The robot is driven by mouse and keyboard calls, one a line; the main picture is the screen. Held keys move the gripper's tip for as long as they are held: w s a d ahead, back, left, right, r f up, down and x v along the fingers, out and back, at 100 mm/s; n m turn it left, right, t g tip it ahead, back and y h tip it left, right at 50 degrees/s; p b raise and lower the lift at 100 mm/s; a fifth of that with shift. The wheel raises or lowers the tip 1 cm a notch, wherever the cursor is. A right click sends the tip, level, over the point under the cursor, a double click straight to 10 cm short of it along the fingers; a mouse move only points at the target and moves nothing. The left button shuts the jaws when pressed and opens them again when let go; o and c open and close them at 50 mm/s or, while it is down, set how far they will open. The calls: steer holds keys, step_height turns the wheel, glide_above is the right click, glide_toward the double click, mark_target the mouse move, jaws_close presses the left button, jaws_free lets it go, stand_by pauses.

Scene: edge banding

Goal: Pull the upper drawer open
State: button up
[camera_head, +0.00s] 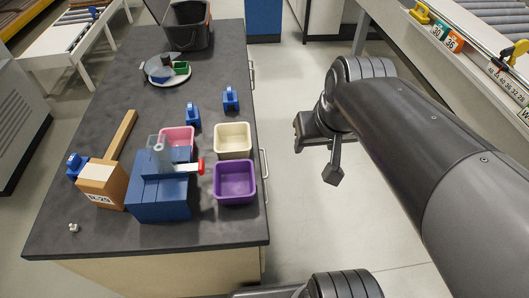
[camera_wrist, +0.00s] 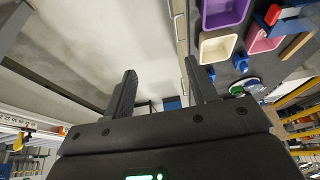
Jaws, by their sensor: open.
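The workbench (camera_head: 100,212) has a dark top, and bar handles show along its right side. The nearer handle (camera_head: 265,165) is beside the purple and cream bins. The farther handle (camera_head: 252,74) is toward the back. The drawer fronts are hidden from above, so I cannot tell which handle is the upper drawer's. My gripper (camera_head: 317,158) is right of the bench, apart from the nearer handle. In the wrist view, my gripper (camera_wrist: 160,83) has its two fingers spread with nothing between them. The bench edge passes close to the right finger there.
On the bench are a purple bin (camera_head: 234,182), a cream bin (camera_head: 232,140), a pink bin (camera_head: 178,139), a blue machine (camera_head: 160,196), a cardboard box (camera_head: 102,183) and a dark bin (camera_head: 188,28). A conveyor (camera_head: 500,70) runs at the right. The floor between is clear.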

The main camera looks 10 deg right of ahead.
mark_target(265, 160)
steer(key=w+f+g, duration=0.1)
steer(key=w, duration=0.2)
steer(key=w+f+g+y, duration=0.1)
steer(key=w+f, duration=0.1)
steer(key=w, duration=0.2)
steer(key=w+f+g+y, duration=0.1)
steer(key=w+f, duration=0.1)
steer(key=w, duration=0.2)
steer(key=shift+a+f+n+g, duration=0.1)
steer(key=shift+a+n+g, duration=0.2)
steer(key=shift+a+n, duration=0.1)
steer(key=c, duration=0.6)
steer(key=shift+o, duration=0.2)
steer(key=w+f+g+y, duration=0.3)
steer(key=w+f+y, duration=0.1)
steer(key=w+f, duration=0.6)
steer(key=w+d+f+t+y, duration=0.1)
steer(key=w+d+f+y, duration=0.15)
steer(key=f, duration=0.65)
steer(key=w+d+f+m+y, duration=0.1)
steer(key=w+f+y, duration=0.25)
steer(key=f, duration=0.45)
steer(key=w+d+f+t+y, duration=0.1)
steer(key=w+f+y, duration=0.2)
steer(key=f, duration=0.6)
steer(key=x, duration=1)
steer(key=shift+s+a, duration=0.1)
steer(key=shift+a, duration=0.25)
jaws_close()
